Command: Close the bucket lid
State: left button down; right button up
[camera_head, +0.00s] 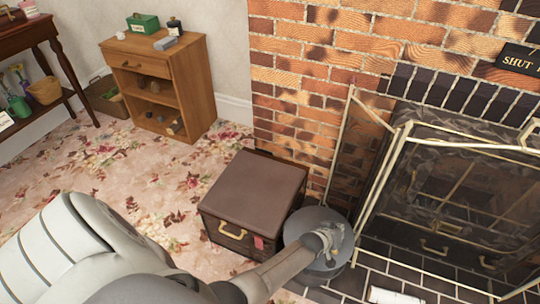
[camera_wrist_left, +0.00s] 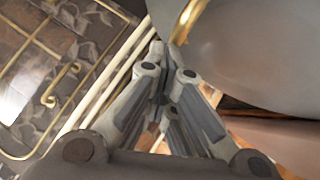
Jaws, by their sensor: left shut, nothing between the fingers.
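The grey round bucket (camera_head: 325,277) stands on the dark hearth tiles, between a wooden box and the fireplace screen. Its grey lid (camera_head: 304,220) shows as a round disc on top; I cannot tell whether it sits fully down. My left gripper (camera_head: 334,239) is over the right part of the lid and hides some of it. In the left wrist view the gripper (camera_wrist_left: 160,52) is shut and empty, with its fingertips close to a brass handle (camera_wrist_left: 184,20) and a large grey curved surface (camera_wrist_left: 245,50). Contact cannot be told. My right gripper is not in view.
The brown-topped box (camera_head: 256,185) stands close on the bucket's left. The brass-framed fireplace screen (camera_head: 378,190) is close on its right. A pale object (camera_head: 393,296) lies on the tiles at the bottom. A wooden cabinet (camera_head: 155,85) stands farther back; carpet between is open.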

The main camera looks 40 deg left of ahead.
pick_arm(q)
jog(key=shift+s+d+f, duration=0.1)
jog(key=shift+s+f, duration=0.1)
jog(key=shift+s, duration=0.1)
jog(key=shift+s+r, duration=0.1)
jog(key=shift+s, duration=0.1)
jog(key=v, duration=1.1)
jog(key=shift+r, duration=0.4)
jog(key=shift+a, duration=0.2)
